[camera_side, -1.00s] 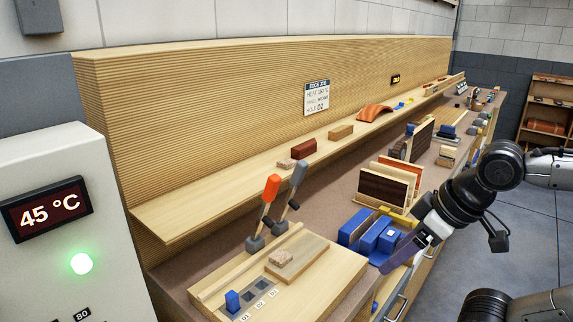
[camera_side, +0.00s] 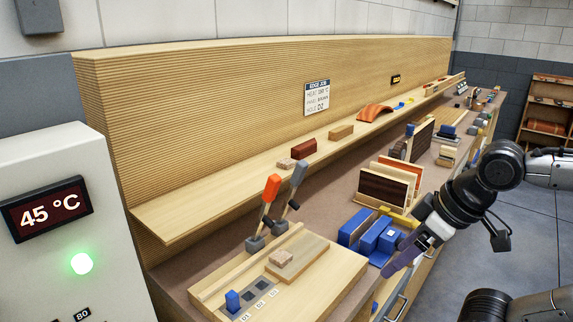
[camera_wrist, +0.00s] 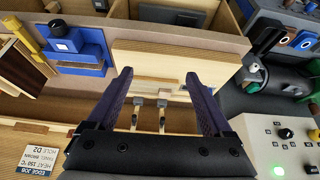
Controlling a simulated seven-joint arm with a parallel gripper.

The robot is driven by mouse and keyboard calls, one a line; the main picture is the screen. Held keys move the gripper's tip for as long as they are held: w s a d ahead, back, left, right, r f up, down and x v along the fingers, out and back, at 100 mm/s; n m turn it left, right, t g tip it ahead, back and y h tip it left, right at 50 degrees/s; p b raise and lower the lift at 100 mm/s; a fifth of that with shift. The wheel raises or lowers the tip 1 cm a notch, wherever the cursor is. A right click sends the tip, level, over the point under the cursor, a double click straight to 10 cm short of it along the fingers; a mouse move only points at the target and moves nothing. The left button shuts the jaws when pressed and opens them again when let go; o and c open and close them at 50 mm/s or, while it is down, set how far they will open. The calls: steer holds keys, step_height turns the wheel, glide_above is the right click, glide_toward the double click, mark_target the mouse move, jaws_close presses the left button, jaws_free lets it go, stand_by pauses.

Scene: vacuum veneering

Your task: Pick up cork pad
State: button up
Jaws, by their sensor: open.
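A similar pinkish-tan block (camera_side: 286,163) sits on the long shelf; I cannot tell for certain which is the cork pad. My gripper (camera_side: 388,270) is to the right of the board, by the blue blocks, with nothing visible in it. In the wrist view, the dark purple fingers of my gripper (camera_wrist: 159,75) are spread apart over a pale wooden surface. I cannot make out a cork pad there.
Two levers, orange (camera_side: 271,190) and grey (camera_side: 298,176), stand behind the board. Blue blocks (camera_side: 372,236) and a rack of upright panels (camera_side: 385,187) stand farther along. A control box (camera_side: 55,220) reading 45 °C is at left. A red-brown block (camera_side: 303,147) sits on the shelf.

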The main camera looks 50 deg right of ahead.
steer(key=w+d+r+n, duration=0.1)
steer(key=w+d+r, duration=0.2)
steer(key=w+r, duration=1.55)
steer(key=m+g, duration=0.1)
glide_above(287, 161)
steer(key=s, duration=0.3)
steer(key=f, duration=1.1)
steer(key=shift+w+a, duration=0.2)
steer(key=shift+a, duration=0.05)
steer(key=shift+d+x, duration=0.2)
steer(key=shift+x, duration=2.55)
steer(key=shift+s, duration=0.15)
